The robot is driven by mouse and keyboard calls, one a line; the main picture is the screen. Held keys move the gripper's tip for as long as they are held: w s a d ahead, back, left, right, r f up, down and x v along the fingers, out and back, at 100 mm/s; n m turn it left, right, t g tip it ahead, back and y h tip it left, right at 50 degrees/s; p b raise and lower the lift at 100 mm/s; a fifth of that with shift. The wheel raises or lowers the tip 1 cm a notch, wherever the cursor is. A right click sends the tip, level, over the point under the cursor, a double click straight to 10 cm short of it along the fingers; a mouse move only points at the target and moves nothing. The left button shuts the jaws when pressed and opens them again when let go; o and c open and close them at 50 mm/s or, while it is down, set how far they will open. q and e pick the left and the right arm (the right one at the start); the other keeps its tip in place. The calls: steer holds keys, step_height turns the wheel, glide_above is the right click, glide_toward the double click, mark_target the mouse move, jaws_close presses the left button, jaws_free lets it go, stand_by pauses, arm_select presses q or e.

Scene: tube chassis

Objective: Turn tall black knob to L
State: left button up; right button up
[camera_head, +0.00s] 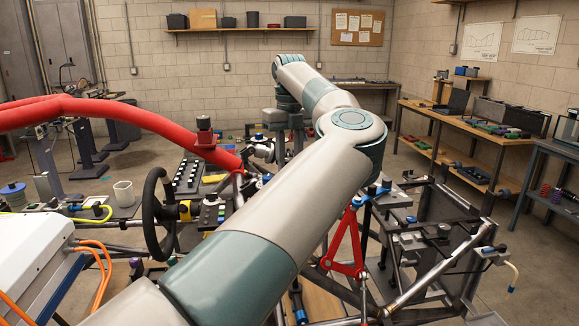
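A black knob-like cylinder (204,122) stands upright on a red block above the thick red tube. A small control box (211,214) behind the steering wheel also carries a black knob (210,198). I cannot tell which of these is the tall black knob, and no L mark is readable. My large grey and teal arm crosses the middle from the lower left, bends back, and its wrist points down right of the red block. My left gripper (264,150) seems to be below that wrist, small and partly hidden; its fingers are unclear. My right gripper is not in view.
The tube chassis (440,268) spreads across the front, with a black steering wheel (158,214), a switch panel (187,176) and red struts (347,243). The red tube (110,112) passes at left. A workbench (460,130) stands right; open floor lies behind.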

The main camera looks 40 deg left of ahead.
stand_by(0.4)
arm_select(q)
steer(key=o, duration=1.1)
steer(key=shift+c, duration=0.2)
